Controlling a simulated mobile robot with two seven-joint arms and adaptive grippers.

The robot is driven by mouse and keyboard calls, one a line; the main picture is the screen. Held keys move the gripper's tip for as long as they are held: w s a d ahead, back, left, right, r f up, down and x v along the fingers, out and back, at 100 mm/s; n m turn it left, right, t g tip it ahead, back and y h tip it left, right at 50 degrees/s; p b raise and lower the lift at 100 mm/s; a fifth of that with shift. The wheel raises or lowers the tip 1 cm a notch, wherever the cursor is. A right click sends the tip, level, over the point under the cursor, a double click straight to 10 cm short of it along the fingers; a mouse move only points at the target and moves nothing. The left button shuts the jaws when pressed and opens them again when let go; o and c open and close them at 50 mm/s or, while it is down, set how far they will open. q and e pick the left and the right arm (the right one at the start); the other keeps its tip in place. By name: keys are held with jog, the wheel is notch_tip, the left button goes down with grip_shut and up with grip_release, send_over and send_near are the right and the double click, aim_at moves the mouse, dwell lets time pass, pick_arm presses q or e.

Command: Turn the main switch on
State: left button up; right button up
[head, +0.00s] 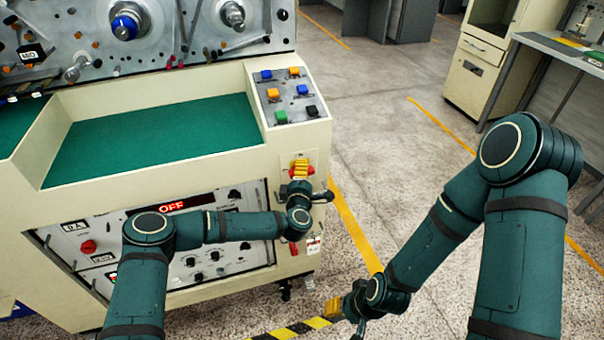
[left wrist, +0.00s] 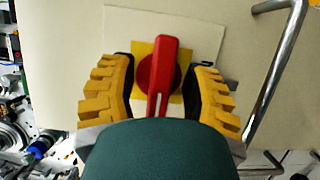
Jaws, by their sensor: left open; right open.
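The main switch (left wrist: 163,75) is a red rotary handle on a yellow plate, on the cream machine's front. In the left wrist view its handle points straight up. My left gripper (left wrist: 160,88) is open, with its yellow fingers on either side of the switch and a gap on both sides. In the head view my left gripper (head: 301,168) is at the machine's right front corner and mostly covers the switch. A display (head: 172,206) on the front panel reads OFF in red. My right gripper (head: 335,307) is open and low over the floor, far from the switch.
A metal rail (left wrist: 277,75) stands right of the switch in the left wrist view. A sloped panel with coloured buttons (head: 287,95) is above, beside a green work surface (head: 150,138). Speckled floor (head: 385,140) lies free to the right.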

pick_arm(q)
grip_shut()
jog(key=shift+r, duration=0.1)
